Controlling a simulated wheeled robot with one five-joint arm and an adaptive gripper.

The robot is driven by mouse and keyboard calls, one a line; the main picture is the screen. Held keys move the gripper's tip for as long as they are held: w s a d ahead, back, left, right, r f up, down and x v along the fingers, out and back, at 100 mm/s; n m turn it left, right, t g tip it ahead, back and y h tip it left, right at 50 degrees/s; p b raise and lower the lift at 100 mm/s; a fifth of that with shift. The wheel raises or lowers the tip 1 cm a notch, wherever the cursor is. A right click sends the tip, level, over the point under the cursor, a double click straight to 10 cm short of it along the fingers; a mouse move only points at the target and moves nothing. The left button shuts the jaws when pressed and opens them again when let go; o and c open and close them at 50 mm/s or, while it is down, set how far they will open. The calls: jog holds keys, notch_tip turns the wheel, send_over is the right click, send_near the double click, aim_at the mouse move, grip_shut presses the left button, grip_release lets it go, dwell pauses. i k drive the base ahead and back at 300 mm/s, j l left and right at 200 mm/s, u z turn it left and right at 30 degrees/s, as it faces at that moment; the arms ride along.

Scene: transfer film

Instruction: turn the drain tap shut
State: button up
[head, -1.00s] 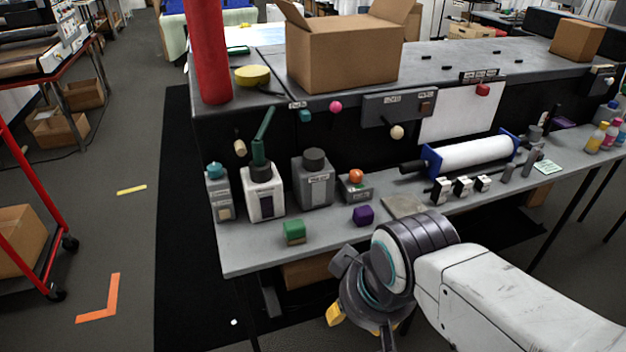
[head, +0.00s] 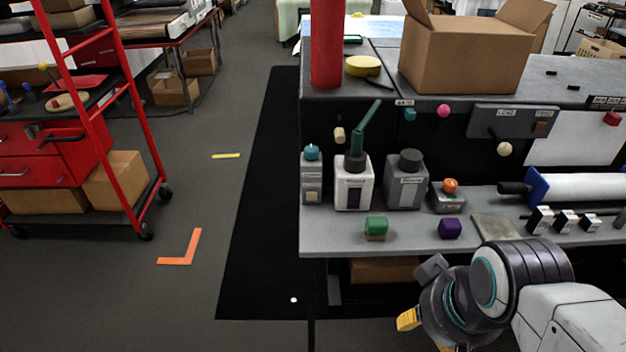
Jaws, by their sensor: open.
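I cannot tell for sure which fitting is the drain tap; the labels are too small to read surely. On the dark front panel are a beige knob (head: 339,134), a teal knob (head: 410,114) near a small label, a pink knob (head: 443,111) and a grey plate (head: 513,122) with a pale round-ended lever (head: 504,149). A green handle (head: 366,127) slants up from behind or on top of a white bottle (head: 354,187). My gripper (head: 425,331), with yellow fingertips, is open and empty at the lower right, below the bench's front edge and apart from all these fittings.
On the grey bench (head: 330,238) stand a grey bottle (head: 406,182), a green block (head: 376,226), a purple block (head: 450,228) and an orange button (head: 450,186). A red post (head: 326,45) rises at its left end.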

aim_at(311, 151)
jog(key=i+j+u, duration=0.1)
jog(key=i+u, duration=0.65)
jog(key=i+l, duration=0.05)
jog(key=i, duration=0.05)
